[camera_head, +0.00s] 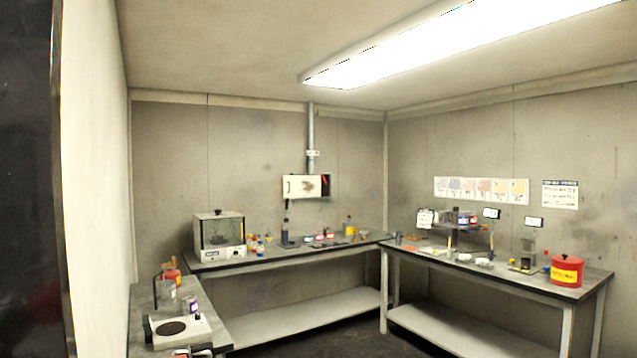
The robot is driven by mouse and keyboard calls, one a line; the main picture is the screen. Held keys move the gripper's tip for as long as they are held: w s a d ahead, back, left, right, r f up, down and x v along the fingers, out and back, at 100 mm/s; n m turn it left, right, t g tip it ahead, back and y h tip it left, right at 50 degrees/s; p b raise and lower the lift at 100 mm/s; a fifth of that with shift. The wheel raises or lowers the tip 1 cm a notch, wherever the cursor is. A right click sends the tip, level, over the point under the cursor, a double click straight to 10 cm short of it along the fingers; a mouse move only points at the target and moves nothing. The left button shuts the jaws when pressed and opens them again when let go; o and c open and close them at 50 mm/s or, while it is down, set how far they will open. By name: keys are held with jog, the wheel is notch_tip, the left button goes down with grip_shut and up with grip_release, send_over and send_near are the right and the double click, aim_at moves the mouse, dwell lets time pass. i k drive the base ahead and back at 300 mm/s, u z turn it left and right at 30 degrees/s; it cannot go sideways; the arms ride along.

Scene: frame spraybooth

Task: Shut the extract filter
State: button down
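A small wall-mounted unit (302,187) hangs on the back wall above the bench, under a vertical grey pipe (311,130) that runs to the ceiling. It looks like the extract filter. Its front shows a pale panel with a dark handle-like mark at the left, and a dark strip with a red line at the right edge. I cannot tell from this distance how far the panel stands open. My gripper is not in view.
The back bench (290,258) carries a clear-fronted cabinet (219,236), bottles and small pots. The right bench (500,268) holds a red tin (567,270) and a small stand. The left bench (142,300) holds a flat device (178,328). Dark floor (345,340) shows between the benches.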

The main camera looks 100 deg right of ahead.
aim_at(295, 186)
jog(key=u, duration=0.25)
jog(key=k, duration=0.8)
jog(key=z, duration=2.6)
jog(key=k, duration=0.15)
jog(key=z, duration=1)
jog(key=i, duration=0.2)
jog(key=z, duration=0.15)
